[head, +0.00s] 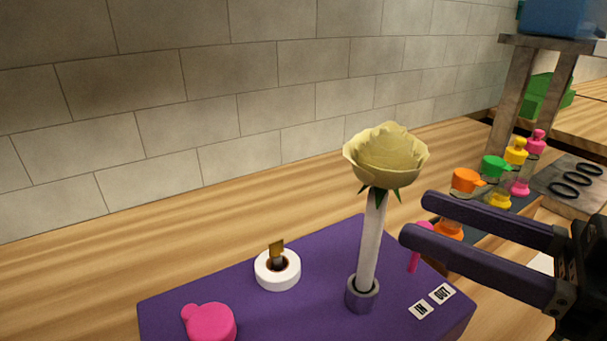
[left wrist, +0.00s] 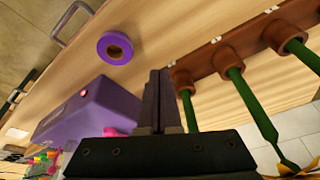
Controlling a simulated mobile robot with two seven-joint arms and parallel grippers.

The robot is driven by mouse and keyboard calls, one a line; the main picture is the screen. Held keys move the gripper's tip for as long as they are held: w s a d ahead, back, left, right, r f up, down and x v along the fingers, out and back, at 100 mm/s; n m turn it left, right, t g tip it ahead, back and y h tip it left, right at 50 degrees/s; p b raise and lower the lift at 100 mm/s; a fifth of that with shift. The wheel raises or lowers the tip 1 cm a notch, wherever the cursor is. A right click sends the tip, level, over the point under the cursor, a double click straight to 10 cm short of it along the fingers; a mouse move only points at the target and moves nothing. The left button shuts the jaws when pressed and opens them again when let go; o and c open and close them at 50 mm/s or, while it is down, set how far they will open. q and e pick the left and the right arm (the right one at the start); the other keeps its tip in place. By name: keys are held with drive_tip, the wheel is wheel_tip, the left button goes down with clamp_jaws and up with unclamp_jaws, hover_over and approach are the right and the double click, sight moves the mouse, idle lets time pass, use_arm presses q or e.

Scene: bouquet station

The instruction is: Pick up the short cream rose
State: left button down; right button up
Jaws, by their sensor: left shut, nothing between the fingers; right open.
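The cream rose (head: 385,158) stands almost upright, its thick whitish stem in a small grey-purple socket (head: 362,296) on a purple box (head: 330,255). My right gripper (head: 415,214) is open. In the left wrist view my left gripper (left wrist: 158,74) is shut and empty, away from the rose. The rose does not show in that view.
On the box are a white ring (head: 277,270), a pink knob (head: 210,322) and IN and OUT labels. Several coloured caps stand behind my right gripper. The left wrist view shows a purple tape roll (left wrist: 115,47) and green stems in brown cups (left wrist: 228,58).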

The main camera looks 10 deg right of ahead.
sight(372, 233)
drive_tip(key=p+x, duration=0.1)
drive_tip(key=x, duration=0.8)
drive_tip(key=shift+f, duration=0.2)
drive_tip(key=shift+a, duration=0.1)
clamp_jaws()
idle(0.3)
